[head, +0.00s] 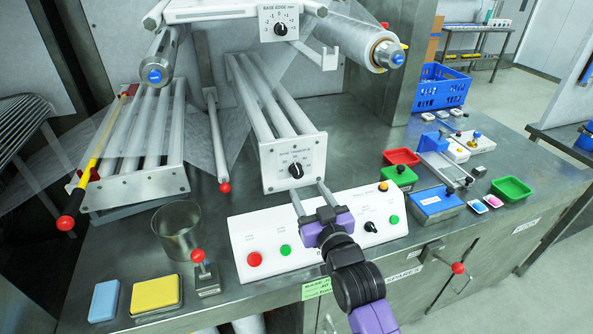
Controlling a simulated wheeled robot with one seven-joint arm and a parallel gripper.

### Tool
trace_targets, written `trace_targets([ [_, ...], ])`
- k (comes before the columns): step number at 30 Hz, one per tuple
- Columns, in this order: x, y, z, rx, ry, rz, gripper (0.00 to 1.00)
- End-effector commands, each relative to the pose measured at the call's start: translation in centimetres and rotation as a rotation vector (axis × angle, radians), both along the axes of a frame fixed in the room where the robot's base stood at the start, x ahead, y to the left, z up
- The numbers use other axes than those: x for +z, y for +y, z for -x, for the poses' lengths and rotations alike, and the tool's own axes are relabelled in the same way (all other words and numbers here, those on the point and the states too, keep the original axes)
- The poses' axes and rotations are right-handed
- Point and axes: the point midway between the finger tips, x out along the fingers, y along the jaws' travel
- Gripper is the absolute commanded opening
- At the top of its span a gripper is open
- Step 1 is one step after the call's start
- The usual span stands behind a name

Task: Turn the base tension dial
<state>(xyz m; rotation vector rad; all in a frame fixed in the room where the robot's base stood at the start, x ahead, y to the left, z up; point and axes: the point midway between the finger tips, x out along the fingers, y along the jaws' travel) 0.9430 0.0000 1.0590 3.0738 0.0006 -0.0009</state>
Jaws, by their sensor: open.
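The base tension dial is a black knob (296,170) on a white scale plate. It sits on the front face of a white roller housing (270,178) in the middle of the bench. Small print above the knob is hard to read. My gripper (309,198) has two thin grey fingers, spread apart and empty. The fingers point away from me, just below and in front of the dial, and do not appear to touch it. The dial is fully visible. A similar knob, marked BASE EDGE (280,29), sits higher up.
A white control box (245,235) with red and green buttons lies beneath my gripper. A metal beaker (178,230) and a red-knobbed lever (205,275) stand to the left. A green tray (511,189) and a blue box (437,204) are to the right. Film rollers hang above.

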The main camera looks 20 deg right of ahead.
Motion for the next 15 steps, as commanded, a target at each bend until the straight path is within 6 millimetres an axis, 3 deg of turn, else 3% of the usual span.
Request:
trace_targets([
  [15, 0.2, 0.0, -6.6, 0.000, -0.001, 0.001, 0.54],
])
